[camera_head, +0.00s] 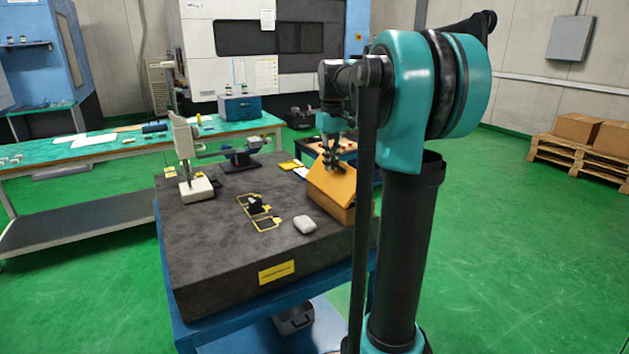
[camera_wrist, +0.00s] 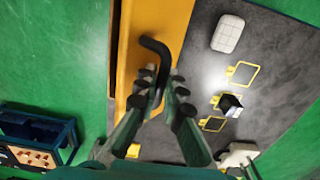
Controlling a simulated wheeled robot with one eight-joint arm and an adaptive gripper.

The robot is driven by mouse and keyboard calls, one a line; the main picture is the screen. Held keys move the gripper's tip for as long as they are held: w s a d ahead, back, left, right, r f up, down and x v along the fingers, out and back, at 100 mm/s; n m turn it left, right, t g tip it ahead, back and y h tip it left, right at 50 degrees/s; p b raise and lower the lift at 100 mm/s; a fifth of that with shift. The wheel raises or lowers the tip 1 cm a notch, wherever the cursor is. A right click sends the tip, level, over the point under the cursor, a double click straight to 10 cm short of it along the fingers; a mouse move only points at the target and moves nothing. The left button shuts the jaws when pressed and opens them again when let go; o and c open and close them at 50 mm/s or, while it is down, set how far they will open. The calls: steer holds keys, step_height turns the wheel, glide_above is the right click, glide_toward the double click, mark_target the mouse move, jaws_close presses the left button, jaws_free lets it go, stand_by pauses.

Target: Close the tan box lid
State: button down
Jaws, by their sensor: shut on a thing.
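The tan box (camera_head: 347,214) stands at the right edge of the dark stone slab in the head view. Its lid (camera_head: 328,187) is a flat orange-tan panel that sits at a slant, not level. In the wrist view the lid (camera_wrist: 178,18) fills the upper middle, with a black curved handle (camera_wrist: 153,44) on it. My gripper (camera_head: 334,166) is at the upper part of the lid. In the wrist view my gripper (camera_wrist: 160,84) has its fingers closed around the handle. The inside of the box is hidden.
The dark slab (camera_head: 215,255) holds a pale rounded block (camera_head: 304,224), a small black part (camera_head: 256,205) in yellow outlines, and a white-based stand (camera_head: 195,189). A green-topped bench (camera_head: 60,152) is behind at left. Green floor lies open at right, before a pallet (camera_head: 570,157).

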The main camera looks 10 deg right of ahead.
mark_target(342, 164)
steer(key=shift+d, duration=0.2)
steer(key=shift+w+d+f, duration=0.2)
steer(key=shift+d, duration=0.25)
steer(key=shift+w+d+f, duration=0.15)
steer(key=shift+d, duration=0.25)
steer(key=shift+d, duration=0.1)
steer(key=shift+w+d+f, duration=0.25)
steer(key=shift+d+f, duration=0.25)
steer(key=shift+d, duration=0.25)
steer(key=shift+d+f, duration=0.1)
steer(key=shift+w+d+f, duration=0.25)
steer(key=shift+d+f, duration=0.35)
